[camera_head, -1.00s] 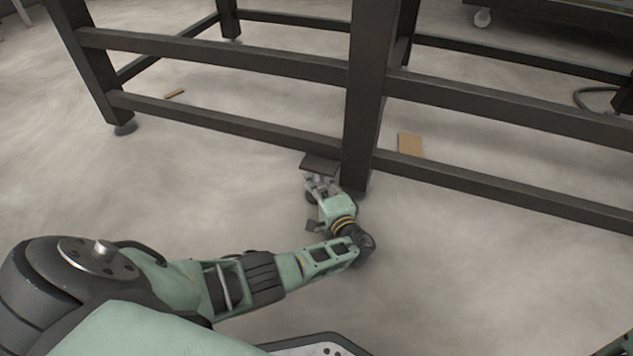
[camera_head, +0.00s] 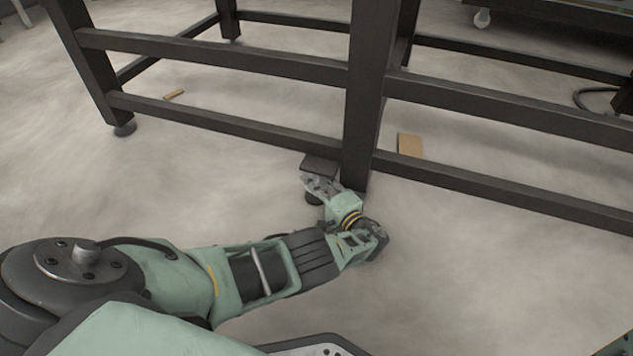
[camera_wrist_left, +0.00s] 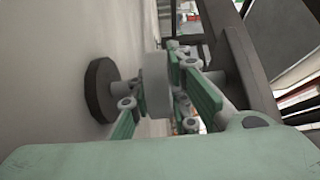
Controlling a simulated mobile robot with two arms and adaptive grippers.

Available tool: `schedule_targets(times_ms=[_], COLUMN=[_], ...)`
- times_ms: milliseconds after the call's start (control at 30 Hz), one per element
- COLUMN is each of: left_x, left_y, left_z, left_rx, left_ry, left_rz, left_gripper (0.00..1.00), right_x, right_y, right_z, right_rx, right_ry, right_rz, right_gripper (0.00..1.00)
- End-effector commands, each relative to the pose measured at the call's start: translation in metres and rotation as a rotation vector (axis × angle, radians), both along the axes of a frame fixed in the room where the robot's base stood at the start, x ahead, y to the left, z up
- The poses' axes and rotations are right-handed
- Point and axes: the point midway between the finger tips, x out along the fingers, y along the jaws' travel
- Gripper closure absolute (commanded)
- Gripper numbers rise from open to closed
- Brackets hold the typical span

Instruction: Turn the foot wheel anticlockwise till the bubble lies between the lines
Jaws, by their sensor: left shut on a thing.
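My left gripper (camera_head: 320,185) is low at the floor beside the dark middle leg of the frame. It is shut on the foot wheel, a pale grey disc (camera_wrist_left: 155,84) between its green-and-grey fingers in the left wrist view. A dark bracket plate (camera_head: 320,165) sits just above the fingers. The bubble and its lines are not in view. My right gripper is not in view.
The dark frame has a thick middle leg (camera_head: 367,100) and a low rail (camera_head: 220,125) close to my left gripper. A tan block (camera_head: 410,145) and a small tan strip (camera_head: 174,94) lie on the floor. The floor in front is clear.

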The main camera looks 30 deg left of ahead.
Motion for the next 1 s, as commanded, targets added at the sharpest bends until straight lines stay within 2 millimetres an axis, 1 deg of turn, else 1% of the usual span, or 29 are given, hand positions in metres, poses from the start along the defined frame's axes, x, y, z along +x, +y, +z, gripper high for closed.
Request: schedule_targets(times_ms=[33,200,233,433,1000], left_x=[-0.0035,-0.0036,-0.0036,-0.0023,-0.0005], left_y=[-0.0013,-0.0016,-0.0017,-0.0013,-0.0005], left_z=[-0.0030,-0.0029,-0.0029,-0.0016,-0.0007], left_rx=[-0.003,-0.003,-0.003,-0.001,0.000], left_ry=[0.004,0.004,0.004,0.003,0.001], left_rz=[0.005,0.005,0.005,0.003,-0.002], left_gripper=[1.00,1.00,0.82,0.65,0.64], right_x=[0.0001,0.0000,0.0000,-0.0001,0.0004], right_y=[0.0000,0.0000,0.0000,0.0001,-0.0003], right_z=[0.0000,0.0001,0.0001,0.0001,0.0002], right_rx=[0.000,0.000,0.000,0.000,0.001], right_ry=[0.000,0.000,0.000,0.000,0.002], right_rz=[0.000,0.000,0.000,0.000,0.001], right_gripper=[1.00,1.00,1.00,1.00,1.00])
